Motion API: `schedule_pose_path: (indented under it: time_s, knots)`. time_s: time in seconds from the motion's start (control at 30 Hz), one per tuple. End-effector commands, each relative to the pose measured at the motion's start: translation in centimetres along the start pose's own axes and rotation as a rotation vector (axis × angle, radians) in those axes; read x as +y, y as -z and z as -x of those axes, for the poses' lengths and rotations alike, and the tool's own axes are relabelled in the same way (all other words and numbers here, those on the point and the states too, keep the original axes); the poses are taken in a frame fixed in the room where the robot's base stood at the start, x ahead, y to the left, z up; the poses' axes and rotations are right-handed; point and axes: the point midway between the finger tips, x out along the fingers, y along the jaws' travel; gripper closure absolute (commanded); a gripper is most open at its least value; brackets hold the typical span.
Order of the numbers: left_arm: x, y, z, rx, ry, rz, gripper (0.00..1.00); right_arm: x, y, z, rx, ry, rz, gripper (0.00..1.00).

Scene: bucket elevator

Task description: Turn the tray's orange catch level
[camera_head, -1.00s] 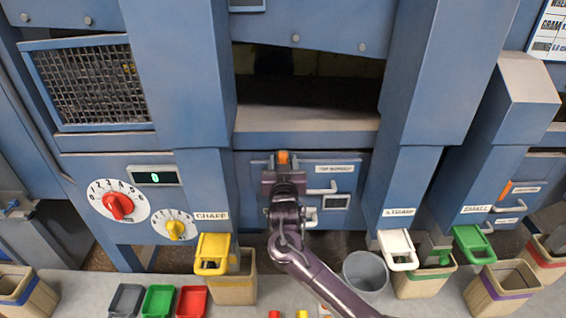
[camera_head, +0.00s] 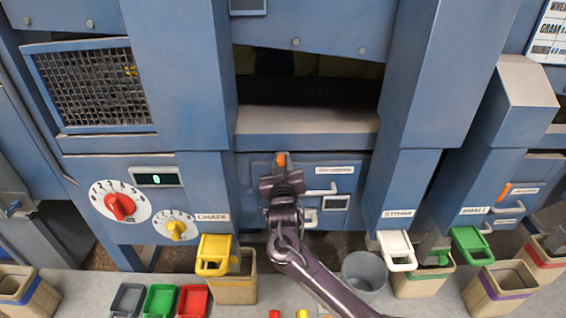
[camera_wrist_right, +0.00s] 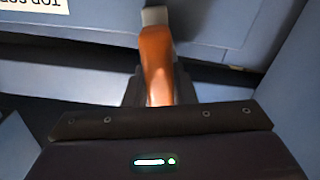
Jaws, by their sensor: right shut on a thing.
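The orange catch (camera_head: 281,159) is on the front of the blue tray panel marked TOP SCREEN (camera_head: 347,186), near its upper left. In the head view only its tip shows above my right gripper (camera_head: 281,172), whose body hides the rest. In the right wrist view the catch (camera_wrist_right: 156,58) runs roughly up and down the picture, with a grey end piece at its top. My right gripper's dark fingers (camera_wrist_right: 158,90) are shut on its lower part. My left gripper is not in view.
A white handle (camera_head: 320,190) is right of the catch. Another orange catch (camera_head: 505,191) sits on a panel at the far right. Yellow (camera_head: 213,254), white (camera_head: 397,250) and green (camera_head: 472,245) spouts and several bins stand below. A grey bucket (camera_head: 364,272) is near my right arm.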

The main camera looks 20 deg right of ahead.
Motion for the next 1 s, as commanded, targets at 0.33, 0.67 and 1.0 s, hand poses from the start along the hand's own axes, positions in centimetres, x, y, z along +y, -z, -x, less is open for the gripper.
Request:
schedule_pose_path:
  time_s: [0.33,0.67,1.0]
  knots:
    - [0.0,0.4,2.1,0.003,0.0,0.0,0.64,-0.4,0.2,0.0,-0.001,0.001,0.329,0.99]
    - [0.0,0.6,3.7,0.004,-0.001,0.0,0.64,-0.8,0.0,0.0,-0.001,0.002,0.643,0.99]
    - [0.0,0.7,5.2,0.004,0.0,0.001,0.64,-1.0,-0.3,0.0,0.0,0.001,0.962,0.99]
